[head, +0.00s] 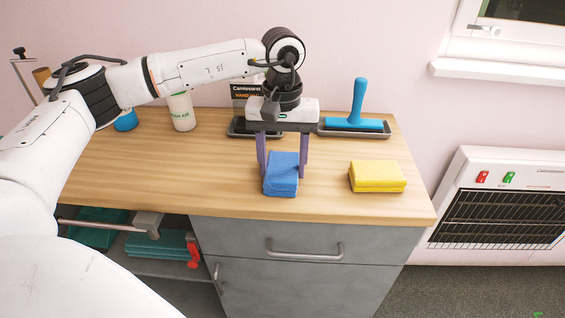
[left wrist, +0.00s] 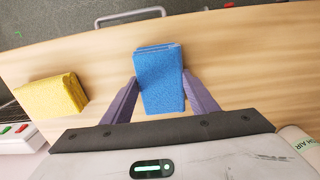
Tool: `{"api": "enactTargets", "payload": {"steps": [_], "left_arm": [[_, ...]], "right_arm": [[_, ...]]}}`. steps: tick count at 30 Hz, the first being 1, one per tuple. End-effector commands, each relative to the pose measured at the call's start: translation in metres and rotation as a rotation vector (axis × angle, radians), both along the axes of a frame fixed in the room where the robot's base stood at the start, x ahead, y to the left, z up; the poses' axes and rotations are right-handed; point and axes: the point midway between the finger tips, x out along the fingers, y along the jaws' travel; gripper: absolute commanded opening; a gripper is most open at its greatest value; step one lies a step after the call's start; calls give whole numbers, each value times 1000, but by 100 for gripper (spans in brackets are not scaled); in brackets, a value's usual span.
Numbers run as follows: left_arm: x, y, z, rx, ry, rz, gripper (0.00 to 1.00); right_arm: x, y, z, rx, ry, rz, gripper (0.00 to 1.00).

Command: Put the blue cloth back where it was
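The blue cloth (head: 282,175) is a folded blue stack near the middle front of the wooden counter. My left gripper (head: 283,175) points down over it, one purple finger on each side. In the left wrist view the blue cloth (left wrist: 160,82) fills the space between the fingertips (left wrist: 160,85), and both tips appear to touch its sides. The gripper looks shut on it. The cloth is at or very near the counter top; I cannot tell whether a small gap lies beneath it. My right gripper is not in view.
A yellow folded stack (head: 377,176) lies to the right on the counter (head: 225,190). Behind stand a blue-handled tool on a dark tray (head: 357,125), another dark tray (head: 240,130) and a white bottle (head: 181,112). Grey drawers are below; a heater (head: 500,205) is at right.

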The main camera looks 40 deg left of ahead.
Motion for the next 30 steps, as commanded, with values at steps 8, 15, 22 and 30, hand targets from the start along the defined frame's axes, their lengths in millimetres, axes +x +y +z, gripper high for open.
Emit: {"api": "enactTargets", "payload": {"steps": [8,15,22,30], "left_arm": [[0,0,0,0,1,0,71],[0,0,9,-1,-1,0,71],[1,0,54,-2,-3,-1,71],[1,0,106,0,-1,-2,71]], "right_arm": [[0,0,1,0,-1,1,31],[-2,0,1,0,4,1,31],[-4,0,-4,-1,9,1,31],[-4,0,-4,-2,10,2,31]]}}
